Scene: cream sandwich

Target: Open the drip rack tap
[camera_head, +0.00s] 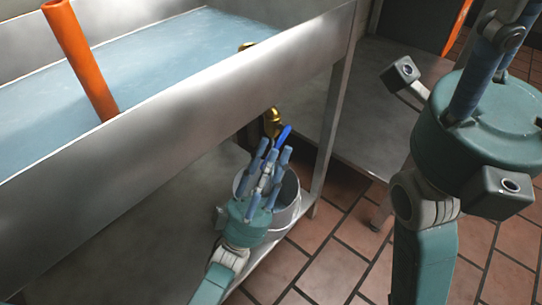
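The drip rack (150,128) is a steel trough with a bluish floor and stands across the left and middle. Its tap (272,122) is a brass fitting below the rack's front wall, with a blue lever handle (283,133) pointing up to the right. My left gripper (275,150) is just below the tap, its fingers apart and pointing up at the handle. I cannot tell whether a finger touches the handle. My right gripper (492,45) is raised at the upper right, far from the tap. Its fingertips run off the picture, so its opening is unclear.
A metal bucket (290,197) stands on the lower shelf (130,240) beneath the tap, partly behind my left gripper. The rack's leg (331,130) stands right of it. An orange pipe (80,58) rises from the rack. Tiled floor (325,245) is open at the lower right.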

